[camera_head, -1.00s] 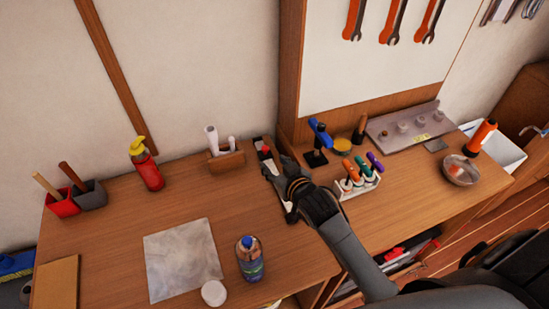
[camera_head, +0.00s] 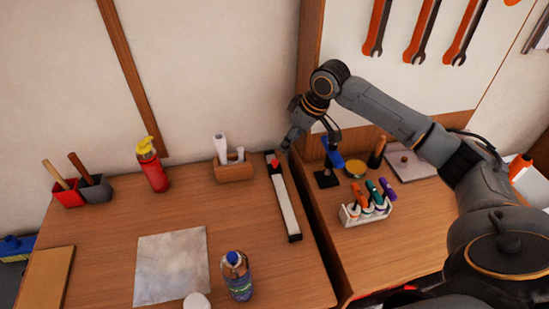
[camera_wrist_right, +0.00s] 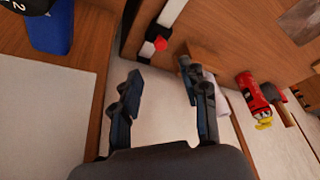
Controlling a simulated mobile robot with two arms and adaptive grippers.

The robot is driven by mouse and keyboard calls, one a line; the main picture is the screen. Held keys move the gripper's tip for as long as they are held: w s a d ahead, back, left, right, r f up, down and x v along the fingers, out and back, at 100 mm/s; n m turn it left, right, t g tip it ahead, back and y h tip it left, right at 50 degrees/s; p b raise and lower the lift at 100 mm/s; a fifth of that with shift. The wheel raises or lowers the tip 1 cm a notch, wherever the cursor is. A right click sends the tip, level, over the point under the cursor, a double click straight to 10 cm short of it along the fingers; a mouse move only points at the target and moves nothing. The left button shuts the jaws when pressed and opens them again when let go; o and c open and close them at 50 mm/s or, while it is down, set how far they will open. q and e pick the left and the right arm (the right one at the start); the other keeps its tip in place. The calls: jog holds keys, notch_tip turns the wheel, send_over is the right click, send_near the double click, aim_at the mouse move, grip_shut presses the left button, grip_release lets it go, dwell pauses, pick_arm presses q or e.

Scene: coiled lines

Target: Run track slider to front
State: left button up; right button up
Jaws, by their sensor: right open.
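The slider track (camera_head: 287,206) is a long black-edged strip with a white face. It lies on the wooden table, running from the wall toward the front. Its red slider knob (camera_head: 276,164) is at the far, wall-side end, and it shows in the right wrist view (camera_wrist_right: 160,43). My right gripper (camera_head: 287,143) is near the wall, just beyond and to the right of the knob. In the wrist view its two fingers are apart and empty, with the knob ahead of their tips. No contact with the knob is visible. My left gripper is not in view.
A wooden holder (camera_head: 234,172) stands left of the track, and a red spray bottle (camera_head: 153,168) further left. A marker rack (camera_head: 365,211) and a blue-topped tool (camera_head: 331,156) stand to the right. A bottle (camera_head: 237,278) stands front left. The table beside the track is clear.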

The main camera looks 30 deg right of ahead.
aim_at(275, 161)
jog(key=p+x, duration=0.1)
jog(key=x, duration=0.9)
jog(key=shift+w+a+f, duration=0.1)
jog(key=shift+w+f, duration=0.05)
grip_shut()
